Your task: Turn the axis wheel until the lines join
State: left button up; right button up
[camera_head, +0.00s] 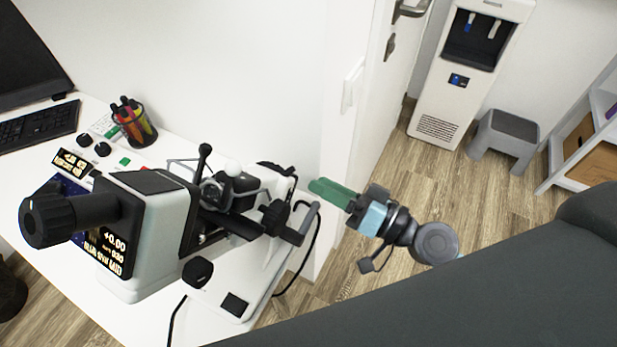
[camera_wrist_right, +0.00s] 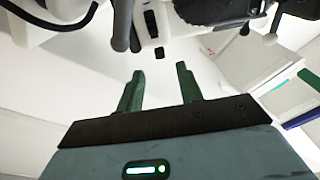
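The eye instrument (camera_head: 150,215) stands on the white table, with a white body and black parts. A black ribbed knob (camera_head: 47,220) is on its eyepiece end at the left, and a dark round knob (camera_head: 275,217) is on its right side; I cannot tell which is the axis wheel. The lines do not show. A small screen (camera_head: 113,250) reads +0.00, partly hidden. My right gripper (camera_head: 320,188), with green fingers, is just right of the instrument, apart from it. In the right wrist view its fingers (camera_wrist_right: 158,82) are spread and empty. My left gripper is not in view.
A pen cup (camera_head: 135,122) and keyboard (camera_head: 40,125) are on the table (camera_head: 150,318). Black cables hang by its right edge. A large dark grey surface (camera_head: 450,290) fills the lower right. A water dispenser (camera_head: 462,75) and grey stool (camera_head: 505,135) stand behind on open floor.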

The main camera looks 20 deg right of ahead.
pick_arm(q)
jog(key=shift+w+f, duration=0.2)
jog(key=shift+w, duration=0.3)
pick_arm(e)
jog(key=shift+v, duration=0.8)
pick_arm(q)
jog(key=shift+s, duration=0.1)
pick_arm(e)
jog(key=shift+r, duration=0.1)
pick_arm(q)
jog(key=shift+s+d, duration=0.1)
pick_arm(e)
jog(key=shift+s+d+r+n+g, duration=0.1)
jog(key=shift+d+r+n+g, duration=0.3)
jog(key=shift+d+g, duration=0.3)
